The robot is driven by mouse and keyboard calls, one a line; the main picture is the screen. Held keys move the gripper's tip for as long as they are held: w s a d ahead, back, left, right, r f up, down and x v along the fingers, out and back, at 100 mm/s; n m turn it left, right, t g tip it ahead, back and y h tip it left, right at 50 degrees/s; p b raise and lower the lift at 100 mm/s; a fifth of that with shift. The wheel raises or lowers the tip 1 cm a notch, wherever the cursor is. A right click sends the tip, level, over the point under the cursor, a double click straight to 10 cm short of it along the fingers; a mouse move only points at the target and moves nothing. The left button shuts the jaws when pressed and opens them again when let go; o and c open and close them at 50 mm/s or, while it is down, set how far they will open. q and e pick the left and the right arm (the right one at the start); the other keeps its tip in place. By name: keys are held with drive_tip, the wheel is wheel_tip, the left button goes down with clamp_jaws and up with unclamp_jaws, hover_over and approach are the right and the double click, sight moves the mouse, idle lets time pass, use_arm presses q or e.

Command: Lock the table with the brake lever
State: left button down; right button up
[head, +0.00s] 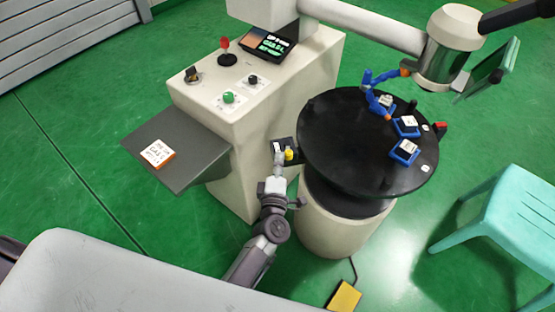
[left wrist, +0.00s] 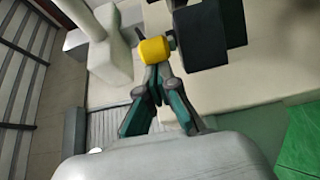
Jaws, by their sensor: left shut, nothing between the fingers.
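The round black table (head: 340,150) stands on a cream pedestal (head: 340,222). At its left side, a small black block (head: 284,143) carries a yellow knob (head: 289,154), which looks like the brake lever's grip. In the left wrist view the yellow knob (left wrist: 154,50) sits on a short stem beside a black block (left wrist: 205,38). My left gripper (head: 279,164) is at the knob, shut and empty. In the left wrist view its fingertips (left wrist: 157,70) are together just below the knob; I cannot tell whether they touch it. My right gripper is not in view.
Several blue-based parts (head: 404,150) and a blue jointed arm (head: 376,98) are on the table. A red knob (head: 441,127) is at its right edge. A cream console (head: 245,110) stands left, a turquoise stool (head: 510,210) right, and a yellow pedal (head: 344,296) on the floor.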

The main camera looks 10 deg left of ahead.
use_arm(q)
drive_tip(key=shift+s+d+f+h, duration=0.1)
drive_tip(key=shift+s+d+h, duration=0.1)
drive_tip(key=shift+d, duration=0.25)
drive_tip(key=shift+s+d+f+h, duration=0.1)
drive_tip(key=shift+s+d, duration=0.05)
drive_tip(key=shift+d, duration=0.25)
drive_tip(key=s, duration=1.1)
drive_tip(key=shift+d+r, duration=0.15)
drive_tip(key=shift+s, duration=0.1)
